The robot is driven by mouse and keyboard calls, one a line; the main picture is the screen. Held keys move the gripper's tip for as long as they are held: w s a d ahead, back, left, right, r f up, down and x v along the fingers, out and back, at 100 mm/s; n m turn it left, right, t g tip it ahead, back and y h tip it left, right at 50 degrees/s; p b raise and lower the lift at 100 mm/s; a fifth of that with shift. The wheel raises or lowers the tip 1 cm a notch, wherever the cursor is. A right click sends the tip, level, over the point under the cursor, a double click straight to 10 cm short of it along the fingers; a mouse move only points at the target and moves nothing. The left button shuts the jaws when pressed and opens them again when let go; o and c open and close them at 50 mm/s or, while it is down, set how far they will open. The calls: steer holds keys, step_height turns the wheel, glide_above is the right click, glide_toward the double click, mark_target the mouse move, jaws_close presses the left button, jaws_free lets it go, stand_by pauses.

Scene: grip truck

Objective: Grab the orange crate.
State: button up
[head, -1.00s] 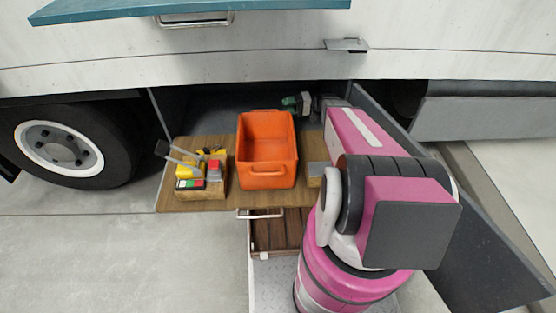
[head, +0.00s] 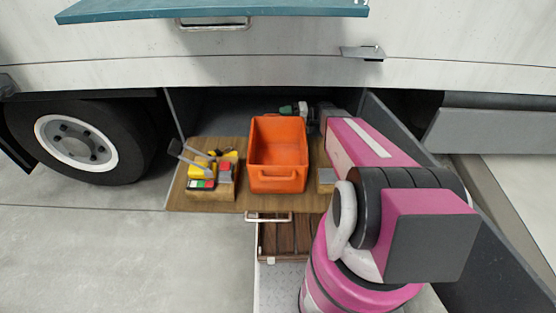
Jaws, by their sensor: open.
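The orange crate (head: 278,178) is an open, empty-looking bin with a handle slot in its front wall. It stands upright on the wooden shelf (head: 230,203) in the truck's side compartment. My gripper (head: 292,109) shows small at the end of my pink arm, by the crate's far right corner. It is open, with nothing seen in it. Its fingers are small and partly unclear, and I cannot tell whether they touch the rim.
A wooden box with yellow, red and green items (head: 210,178) stands left of the crate. A small grey-topped block (head: 326,179) is close on its right. A dark panel (head: 385,125) borders the compartment's right side. A drawer (head: 280,238) is below.

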jaws_close()
steer(key=shift+r, duration=0.2)
